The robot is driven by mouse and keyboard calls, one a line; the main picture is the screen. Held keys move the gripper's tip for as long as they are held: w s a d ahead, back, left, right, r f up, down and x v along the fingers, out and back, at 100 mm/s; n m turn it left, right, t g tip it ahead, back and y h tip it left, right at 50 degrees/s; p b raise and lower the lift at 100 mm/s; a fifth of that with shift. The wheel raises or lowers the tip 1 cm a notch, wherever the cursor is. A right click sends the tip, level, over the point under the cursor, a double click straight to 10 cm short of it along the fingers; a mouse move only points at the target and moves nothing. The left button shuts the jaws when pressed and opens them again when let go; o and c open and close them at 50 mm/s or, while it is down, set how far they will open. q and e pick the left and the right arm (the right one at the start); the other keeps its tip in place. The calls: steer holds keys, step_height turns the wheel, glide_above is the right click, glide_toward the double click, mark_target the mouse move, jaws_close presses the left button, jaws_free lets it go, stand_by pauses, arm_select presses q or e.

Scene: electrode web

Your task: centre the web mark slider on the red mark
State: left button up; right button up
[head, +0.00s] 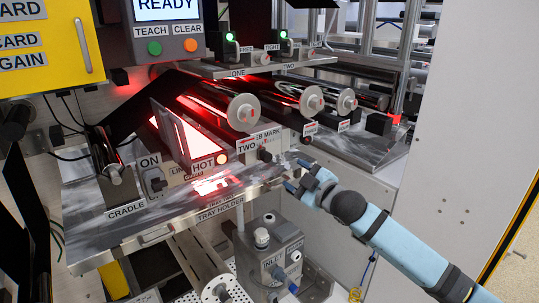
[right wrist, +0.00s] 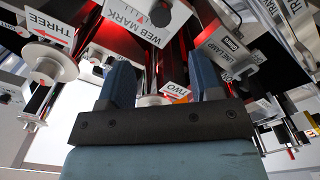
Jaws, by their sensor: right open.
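The web mark sign (head: 268,134) is on the front of the machine, partly covered by the TWO label. A small dark knob (head: 265,155), possibly the slider, sits just below it. In the right wrist view the WEB MARK plate (right wrist: 132,24) is at the top, with a dark knob (right wrist: 160,14) on it. I cannot pick out the red mark or its offset from the slider. My right gripper (head: 296,186) is open and empty, in front of and right of the knob; its two blue fingers (right wrist: 163,80) show in the wrist view. My left gripper is not in view.
A metal shelf edge (head: 160,232) with the TRAY HOLDER label runs below the panel. A HOT plate (head: 203,163) and lit lamp stand left of the knob. Rollers (head: 243,112) lie behind. A grey box (head: 275,255) is below. Open space lies right of the shelf.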

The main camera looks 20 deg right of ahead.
mark_target(268, 158)
steer(key=p+x, duration=0.2)
steer(key=x, duration=1)
steer(key=shift+w+a, duration=0.2)
steer(key=shift+w, duration=0.1)
steer(key=shift+f, duration=0.1)
steer(key=shift+c, duration=0.4)
